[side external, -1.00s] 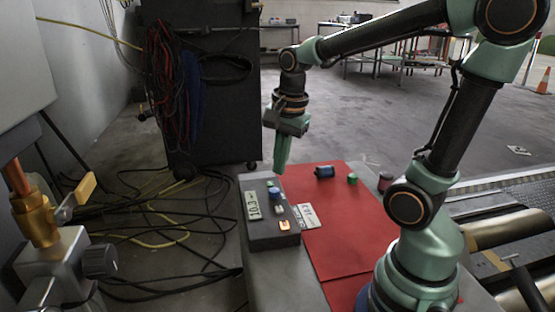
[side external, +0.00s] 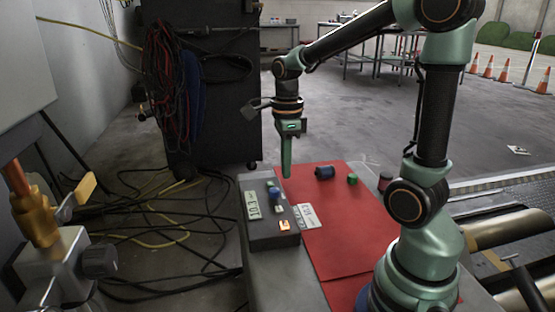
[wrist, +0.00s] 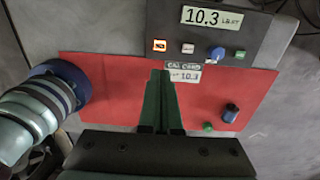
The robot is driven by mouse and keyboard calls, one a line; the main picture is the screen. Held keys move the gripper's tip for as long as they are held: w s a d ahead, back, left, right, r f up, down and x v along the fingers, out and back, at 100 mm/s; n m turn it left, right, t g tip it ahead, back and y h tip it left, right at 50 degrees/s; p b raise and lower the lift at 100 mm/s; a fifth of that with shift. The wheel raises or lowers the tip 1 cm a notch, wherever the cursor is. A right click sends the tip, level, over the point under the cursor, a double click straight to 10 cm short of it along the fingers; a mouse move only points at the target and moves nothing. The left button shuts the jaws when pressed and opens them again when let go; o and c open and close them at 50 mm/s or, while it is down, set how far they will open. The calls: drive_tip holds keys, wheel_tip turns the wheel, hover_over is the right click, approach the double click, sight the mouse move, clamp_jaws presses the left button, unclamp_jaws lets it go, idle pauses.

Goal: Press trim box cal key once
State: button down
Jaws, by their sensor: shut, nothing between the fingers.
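The trim box (side external: 262,238) is a dark grey box at the mat's left edge, also at the top of the wrist view (wrist: 283,40). Its display (wrist: 210,17) reads 10.3. Its top carries a lit orange key (wrist: 160,45), a pale key (wrist: 188,48), a blue knob (wrist: 217,53) and a green part (wrist: 240,55). I cannot read which is the cal key. My gripper (side external: 287,174) is shut and empty, pointing down beyond the box's far right side, apart from the keys. In the wrist view its tips (wrist: 160,73) appear beside the cal card (wrist: 184,71).
A red mat (side external: 345,235) lies right of the box. A dark blue cylinder (side external: 325,172), a green piece (side external: 352,179) and a dark red piece (side external: 385,182) stand toward its far side. Metal rollers (side external: 515,230) are at the right. Cables cover the floor at left.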

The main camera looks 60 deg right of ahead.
sight(286, 225)
wheel_tip(286, 225, down, 14)
idle(0.6)
drive_tip(key=shift+s+f, duration=0.15)
drive_tip(key=shift+f, duration=0.8)
wheel_tip(286, 225, up, 9)
drive_tip(key=shift+w, duration=0.25)
idle(0.7)
